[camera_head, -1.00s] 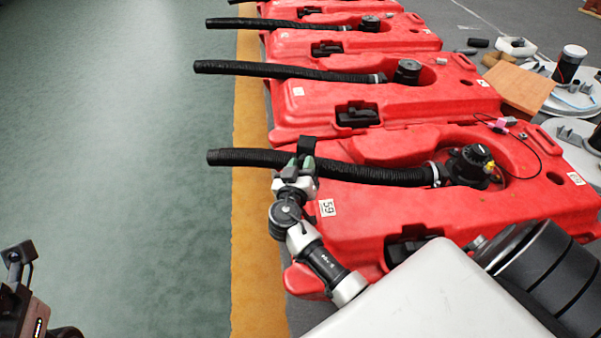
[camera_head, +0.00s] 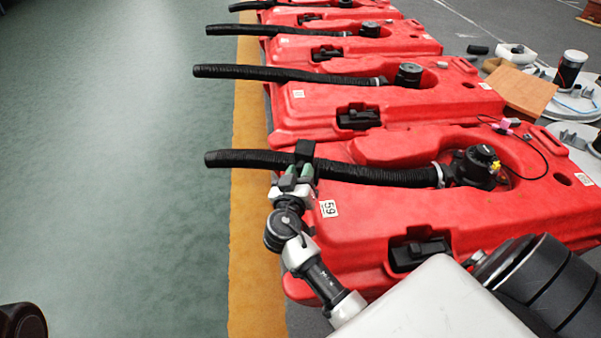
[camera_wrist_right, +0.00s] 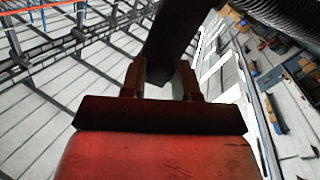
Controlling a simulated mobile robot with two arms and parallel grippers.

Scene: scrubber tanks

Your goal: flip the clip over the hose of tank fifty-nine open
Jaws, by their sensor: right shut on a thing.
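Tank fifty-nine (camera_head: 455,215) is the nearest red tank, with a white "59" label (camera_head: 328,208). Its black ribbed hose (camera_head: 375,175) runs left from the black cap and past the tank's left edge; it also shows in the right wrist view (camera_wrist_right: 283,22). The black clip (camera_head: 305,151) stands at the hose near that edge. My right gripper (camera_head: 297,174) is shut on the clip from the near side. In the right wrist view the dark clip part (camera_wrist_right: 165,50) rises from between the fingertips (camera_wrist_right: 160,78). How far the clip is open cannot be told. My left gripper is out of view.
More red tanks with black hoses (camera_head: 285,74) stand in a row behind. A wooden board (camera_head: 521,90) and a dark jar (camera_head: 571,67) lie at the right. The green floor (camera_head: 120,170) on the left is clear, bordered by a yellow strip (camera_head: 247,200).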

